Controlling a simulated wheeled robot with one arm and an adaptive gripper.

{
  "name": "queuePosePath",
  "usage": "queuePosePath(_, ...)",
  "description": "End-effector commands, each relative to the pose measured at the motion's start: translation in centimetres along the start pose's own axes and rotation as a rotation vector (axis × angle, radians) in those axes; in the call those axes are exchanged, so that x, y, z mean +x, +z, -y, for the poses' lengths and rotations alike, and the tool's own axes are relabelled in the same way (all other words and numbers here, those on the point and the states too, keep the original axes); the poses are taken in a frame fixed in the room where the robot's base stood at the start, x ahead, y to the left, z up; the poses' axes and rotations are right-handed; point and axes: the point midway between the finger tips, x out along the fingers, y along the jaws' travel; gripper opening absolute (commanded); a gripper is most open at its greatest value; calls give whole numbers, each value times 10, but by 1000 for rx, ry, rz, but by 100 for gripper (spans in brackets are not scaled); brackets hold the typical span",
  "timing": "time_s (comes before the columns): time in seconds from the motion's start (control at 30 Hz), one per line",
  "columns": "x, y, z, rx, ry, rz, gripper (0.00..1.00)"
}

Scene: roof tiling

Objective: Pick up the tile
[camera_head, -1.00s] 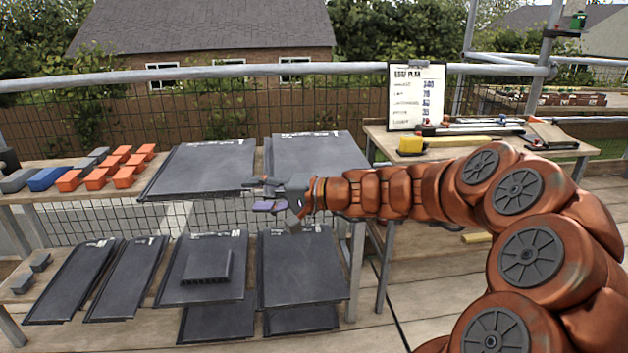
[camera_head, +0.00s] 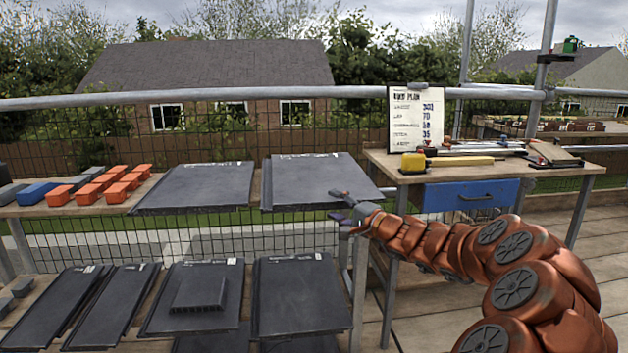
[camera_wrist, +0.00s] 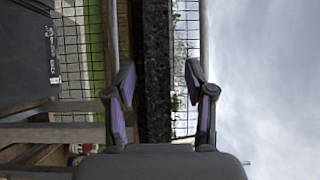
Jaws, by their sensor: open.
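Several dark grey tiles lie on a two-level wooden rack in the head view. On the upper shelf are a left tile (camera_head: 196,187) and a right tile (camera_head: 318,180). On the lower shelf are two narrow tiles (camera_head: 55,307) and two wide ones, a middle one (camera_head: 225,262) and a right one (camera_head: 300,297). Which tile is meant is not clear. My gripper (camera_head: 345,210) is open and empty, at the front right corner of the upper right tile. A dark tile-like panel (camera_wrist: 25,55) shows at upper left there.
Orange blocks (camera_head: 118,183) and a blue block (camera_head: 36,193) sit at the upper shelf's left. A small dark piece (camera_head: 199,292) lies on the lower middle tile. At right, a workbench (camera_head: 500,168) holds a clipboard (camera_head: 416,117), a yellow tool (camera_head: 413,162) and other tools.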

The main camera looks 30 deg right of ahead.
Motion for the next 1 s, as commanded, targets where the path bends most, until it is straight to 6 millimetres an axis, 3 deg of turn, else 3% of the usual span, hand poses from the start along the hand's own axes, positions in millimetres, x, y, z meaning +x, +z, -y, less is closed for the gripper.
queuePosePath(0.4, 42, 0, -3, -3, 0, 3, 54)
queuePosePath(0.7, 44, -1, -2, -2, -1, 2, 54)
queuePosePath(1.0, 44, -1, -2, -2, -1, 2, 23)
